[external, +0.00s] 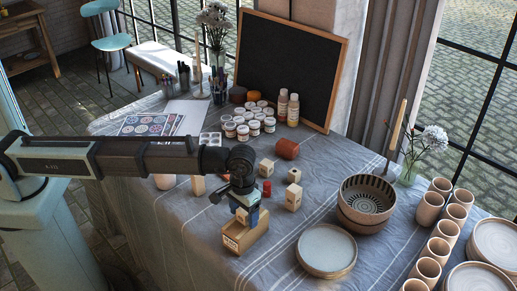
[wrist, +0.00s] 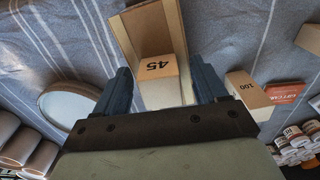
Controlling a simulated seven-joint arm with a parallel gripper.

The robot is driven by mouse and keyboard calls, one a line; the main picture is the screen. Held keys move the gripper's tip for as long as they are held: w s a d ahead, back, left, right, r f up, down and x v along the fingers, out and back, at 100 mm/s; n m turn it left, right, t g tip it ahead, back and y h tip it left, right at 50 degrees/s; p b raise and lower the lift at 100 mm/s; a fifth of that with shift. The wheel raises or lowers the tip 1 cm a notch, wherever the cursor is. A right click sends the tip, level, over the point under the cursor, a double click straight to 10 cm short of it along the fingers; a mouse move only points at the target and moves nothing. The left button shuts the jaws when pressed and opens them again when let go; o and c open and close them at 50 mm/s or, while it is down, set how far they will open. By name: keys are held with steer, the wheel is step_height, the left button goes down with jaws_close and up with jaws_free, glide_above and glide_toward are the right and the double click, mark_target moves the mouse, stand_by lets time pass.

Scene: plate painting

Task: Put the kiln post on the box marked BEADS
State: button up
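The kiln post is a pale wooden block marked 45 (wrist: 157,69). In the external view my gripper (external: 245,206) points down, with the post (external: 241,216) at the box. An open-topped wooden box (external: 248,238) stands below on the cloth; its end carries a white label too small to read, so I cannot confirm BEADS. In the wrist view the box (wrist: 128,30) lies behind the post. I cannot tell whether the post touches the box.
Several other wooden blocks stand near, one marked 100 (wrist: 245,88). A stack of bowls (external: 367,204), a plate (external: 326,250) and several clay cups (external: 430,207) are to the right. Paint jars (external: 243,122) stand behind. The cloth (external: 285,232) between box and plate is clear.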

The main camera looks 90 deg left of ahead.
step_height(320, 180, up, 12)
steer(key=shift+r, duration=0.15)
stand_by(0.7)
